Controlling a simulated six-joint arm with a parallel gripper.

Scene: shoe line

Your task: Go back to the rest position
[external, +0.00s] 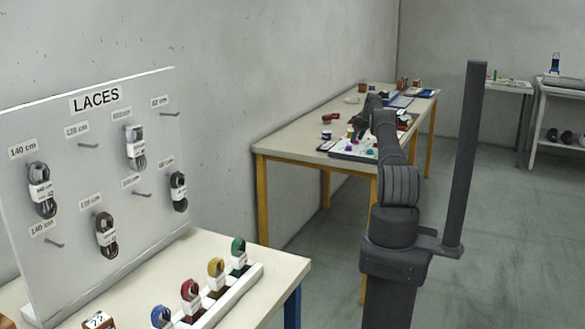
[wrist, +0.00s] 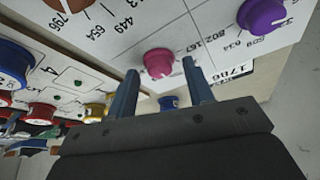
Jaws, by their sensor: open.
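My gripper (wrist: 160,88) shows in the wrist view with its two blue fingers apart and nothing held between them. Past the fingertips a pink round piece (wrist: 159,62) sits on a white board (wrist: 120,25) printed with numbers. In the external view my arm reaches over the far table (external: 290,147), and my gripper is hidden behind the arm links there.
A purple piece (wrist: 262,16) is at the upper right of the wrist view. Blue, red and yellow spools (wrist: 40,113) are on the left. A LACES board (external: 95,170) with hanging laces stands at the left. Open floor (external: 500,220) lies to the right.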

